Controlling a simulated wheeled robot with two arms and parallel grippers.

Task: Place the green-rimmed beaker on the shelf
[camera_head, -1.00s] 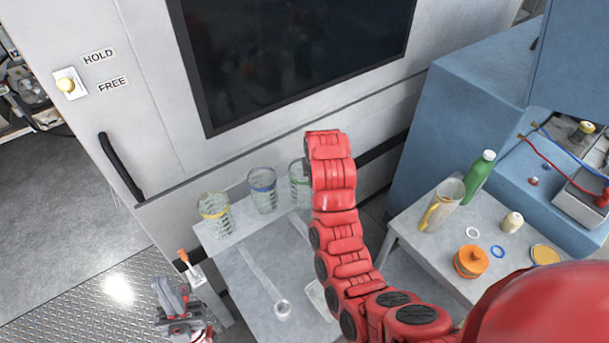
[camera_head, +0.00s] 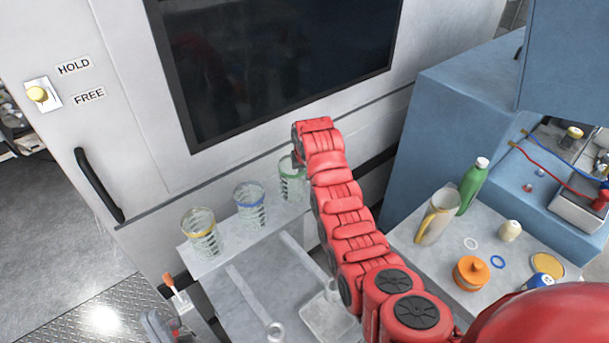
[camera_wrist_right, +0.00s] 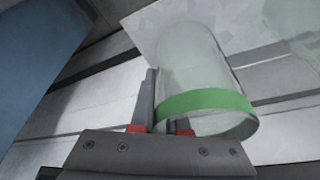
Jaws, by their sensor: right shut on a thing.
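The green-rimmed beaker (camera_head: 291,184) is clear, with a green band, and is at the right end of the row of beakers in the head view. In the right wrist view the beaker (camera_wrist_right: 190,75) is close up, with its green band by the fingers. My left gripper (camera_head: 160,327) is partly cut off at the lower left.
A yellow-rimmed beaker (camera_head: 202,235) and a blue-rimmed beaker (camera_head: 250,205) stand to the left on the shelf. A grey panel wall rises behind. A side table at right holds a jug (camera_head: 436,218), a green bottle (camera_head: 472,187) and an orange pot (camera_head: 471,272).

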